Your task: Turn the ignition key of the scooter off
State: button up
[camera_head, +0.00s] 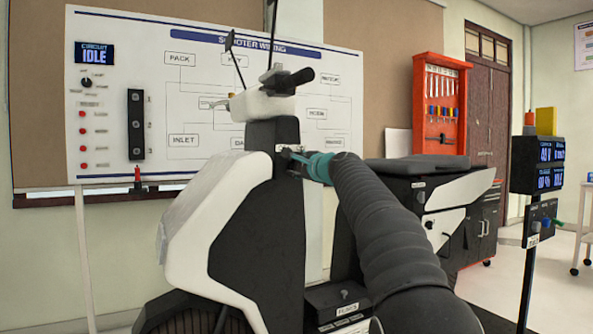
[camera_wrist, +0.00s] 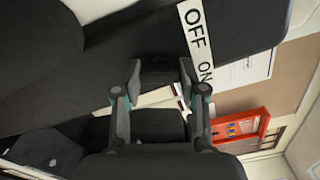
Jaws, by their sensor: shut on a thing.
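The white and black scooter (camera_head: 205,225) stands in the middle of the head view. Its dark front column carries a small white label (camera_head: 289,148), which reads OFF and ON in the wrist view (camera_wrist: 197,35). The ignition key (camera_wrist: 160,68) shows as a dark block between my fingertips, beside the label. My gripper (camera_wrist: 160,82) is shut on it, with one finger on each side. In the head view my gripper (camera_head: 297,160) reaches the column just below the label. The exact angle of the key is hard to tell.
A scooter wiring board (camera_head: 340,60) with a display reading IDLE (camera_head: 95,54) stands behind. A red tool cabinet (camera_head: 440,105) is at the back right. A post with meter displays (camera_head: 537,165) stands at the right. A fuse box (camera_head: 337,303) sits low beside my arm.

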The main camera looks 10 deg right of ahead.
jog(key=shift+n+b, duration=0.6)
jog(key=shift+n, duration=1.3)
jog(key=o, duration=1.1)
jog(key=shift+o, duration=0.2)
jog(key=v, duration=1.2)
jog(key=shift+a+n, duration=0.1)
jog(key=shift+n, duration=0.2)
